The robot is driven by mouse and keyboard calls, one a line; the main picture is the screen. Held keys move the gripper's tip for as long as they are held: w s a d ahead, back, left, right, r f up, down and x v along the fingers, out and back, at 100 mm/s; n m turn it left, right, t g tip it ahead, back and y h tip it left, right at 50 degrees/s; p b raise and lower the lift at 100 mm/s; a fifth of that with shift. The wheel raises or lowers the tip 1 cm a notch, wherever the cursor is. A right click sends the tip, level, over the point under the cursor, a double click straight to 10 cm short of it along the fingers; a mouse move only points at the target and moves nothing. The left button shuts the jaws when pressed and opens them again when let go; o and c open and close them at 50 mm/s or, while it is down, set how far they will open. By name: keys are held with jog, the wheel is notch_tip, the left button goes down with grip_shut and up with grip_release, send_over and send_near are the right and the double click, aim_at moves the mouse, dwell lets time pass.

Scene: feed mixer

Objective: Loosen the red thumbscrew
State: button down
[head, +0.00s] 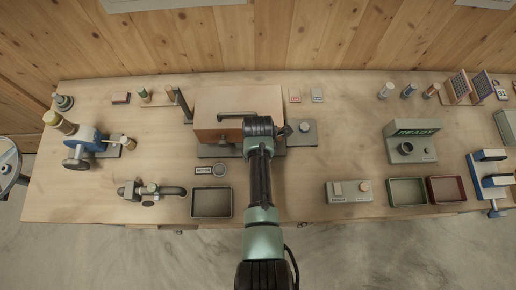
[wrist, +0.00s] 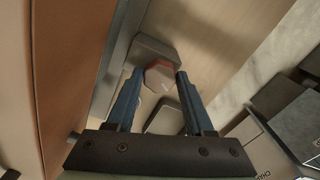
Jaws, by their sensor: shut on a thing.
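The red thumbscrew (wrist: 160,75) shows in the wrist view as a red-rimmed knob with a pale face. It sits between the blue fingertips of my gripper (wrist: 157,82), which are shut on it. A dark grey block (wrist: 155,50) lies just behind it. In the head view my gripper (head: 284,131) is at the front right of the brown mixer box (head: 225,103). The thumbscrew cannot be made out there, as my wrist and gripper cover that spot.
The box's brown side (wrist: 75,50) rises close on the left in the wrist view. A MOTOR label (head: 204,170) and an empty dark tray (head: 212,216) lie in front of the box.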

jog(key=n, duration=0.7)
jog(key=n+p, duration=0.1)
jog(key=n, duration=0.3)
jog(key=shift+r, duration=0.1)
jog(key=shift+w+d+n, duration=0.1)
jog(key=shift+n, duration=2.7)
jog(key=n+b, duration=0.1)
jog(key=b, duration=0.2)
jog(key=shift+f+n, duration=0.25)
jog(key=shift+n, duration=0.15)
jog(key=n+b, duration=0.2)
jog(key=b, duration=0.2)
jog(key=shift+f, duration=0.1)
jog(key=shift+n+b, duration=0.4)
jog(key=shift+b, duration=0.45)
jog(key=shift+r+b, duration=0.2)
jog(key=shift+b, duration=0.15)
jog(key=shift+a+r+n, duration=0.15)
jog(key=shift+a+n, duration=0.1)
jog(key=shift+n, duration=0.05)
